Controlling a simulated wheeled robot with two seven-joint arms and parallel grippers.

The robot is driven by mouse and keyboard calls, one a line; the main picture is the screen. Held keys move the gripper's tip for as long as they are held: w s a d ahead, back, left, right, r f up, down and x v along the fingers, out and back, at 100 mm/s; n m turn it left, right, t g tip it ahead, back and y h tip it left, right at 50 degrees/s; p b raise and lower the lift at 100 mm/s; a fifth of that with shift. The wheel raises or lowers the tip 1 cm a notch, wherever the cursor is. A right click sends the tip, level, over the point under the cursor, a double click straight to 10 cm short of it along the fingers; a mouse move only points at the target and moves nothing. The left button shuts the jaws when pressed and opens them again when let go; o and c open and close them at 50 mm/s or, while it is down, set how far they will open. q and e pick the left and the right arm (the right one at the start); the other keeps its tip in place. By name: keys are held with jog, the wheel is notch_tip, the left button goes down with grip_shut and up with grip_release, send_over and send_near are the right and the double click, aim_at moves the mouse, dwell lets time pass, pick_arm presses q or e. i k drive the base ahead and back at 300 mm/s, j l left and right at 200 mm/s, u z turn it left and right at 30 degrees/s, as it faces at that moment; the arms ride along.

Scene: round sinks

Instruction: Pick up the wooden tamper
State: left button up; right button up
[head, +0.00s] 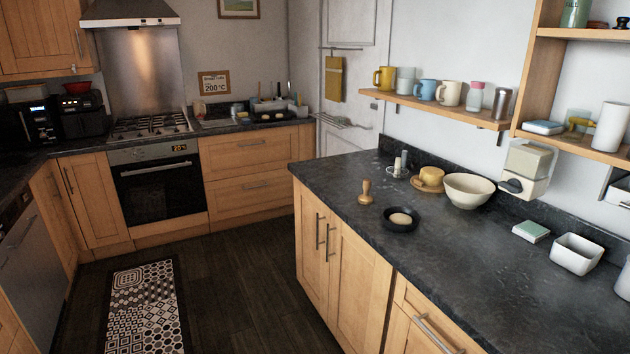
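The wooden tamper (366,191) stands upright on the dark countertop (455,262), near its left edge. It has a rounded knob on top and a wider base. A small black dish (401,224) with a pale round thing in it sits just to its right and nearer to me. Nothing touches the tamper. Neither of my grippers shows in the head view.
Behind the tamper are a white bowl (469,191), a yellow block on a wooden board (431,178) and a small metal stand (400,166). A white dish (577,254) and a green-topped box (531,231) lie to the right. A shelf with mugs (440,107) hangs above. The front counter is clear.

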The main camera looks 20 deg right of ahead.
aim_at(365, 199)
jog(key=i+j+z, duration=0.25)
jog(key=i, duration=0.9)
jog(key=i+l+z, duration=0.1)
jog(key=i+z, duration=0.15)
jog(key=z, duration=0.15)
jog(key=i+z, duration=0.35)
jog(key=i+j+z, duration=0.1)
jog(key=z, duration=0.3)
jog(key=i+z, duration=0.25)
jog(key=z, duration=0.15)
jog(key=i+z, duration=0.35)
jog(key=i+j+z, duration=0.1)
jog(key=z, duration=0.3)
